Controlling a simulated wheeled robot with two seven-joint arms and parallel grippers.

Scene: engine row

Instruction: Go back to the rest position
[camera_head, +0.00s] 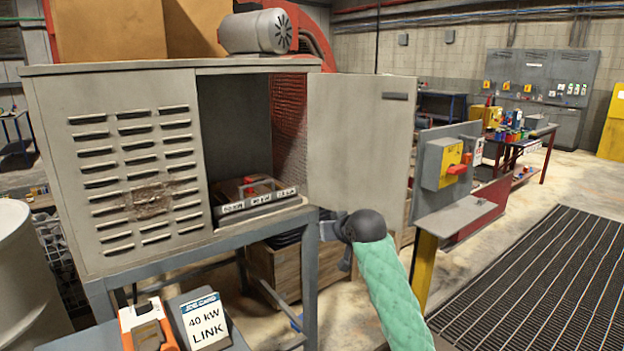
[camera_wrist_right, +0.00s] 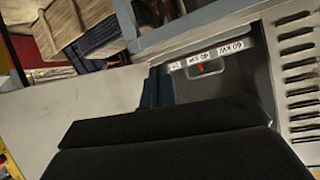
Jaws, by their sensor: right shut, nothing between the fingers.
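My right gripper (camera_head: 330,230) is dark grey, at the end of an arm in a green quilted sleeve, in front of the cabinet's lower right corner. It is shut with nothing in it. The grey cabinet (camera_head: 132,215) has its right door (camera_head: 358,135) swung open; the louvred left panel is closed. Inside on the cabinet floor is a tray (camera_head: 262,211) with white kW labels and a red item, also seen in the right wrist view (camera_wrist_right: 222,70). My left gripper is not in view.
An orange-and-white device (camera_head: 148,325) and a "40 kW LINK" card (camera_head: 205,322) are on a surface at the bottom left. A grey post panel with a yellow switch box (camera_head: 440,163) stands right of the door. A floor grate (camera_head: 550,285) lies at the right.

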